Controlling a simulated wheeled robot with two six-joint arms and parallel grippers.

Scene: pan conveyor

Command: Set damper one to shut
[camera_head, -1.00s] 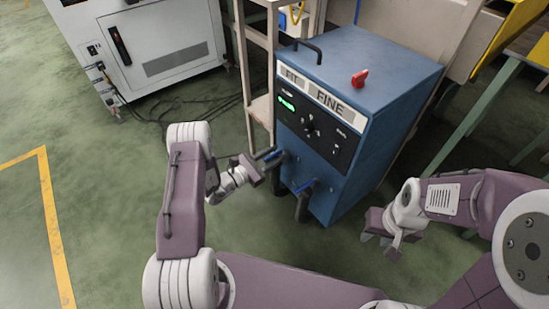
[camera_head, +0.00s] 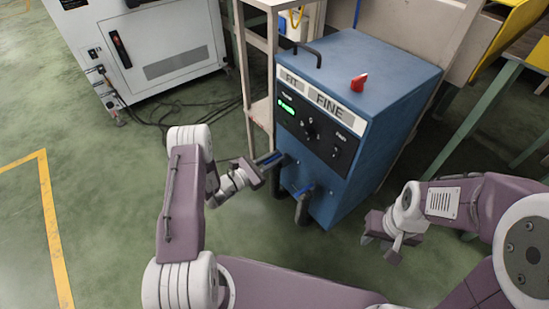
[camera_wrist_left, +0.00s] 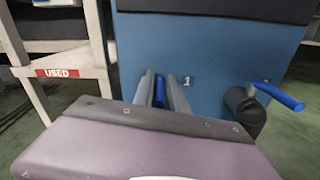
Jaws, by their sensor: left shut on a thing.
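The blue machine (camera_head: 350,85) marked FIT and FINE stands in front of me. Low on its front are two dampers with blue handles. My left gripper (camera_head: 268,161) is shut on the left blue handle (camera_wrist_left: 159,91), which shows between its two fingers in the left wrist view. A label 1 (camera_wrist_left: 188,82) is on the panel just right of this handle. The other blue handle (camera_wrist_left: 278,96) is to the right, beside a dark pipe, and points out sideways; nothing holds it. My right gripper (camera_head: 381,244) hangs over the floor right of the machine, open and empty.
A beige rack (camera_head: 260,105) stands close left of the machine; its USED label (camera_wrist_left: 58,73) shows in the left wrist view. A white cabinet (camera_head: 160,45) with cables is behind left. A red knob (camera_head: 359,82) sits on top of the machine. The floor in front is clear.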

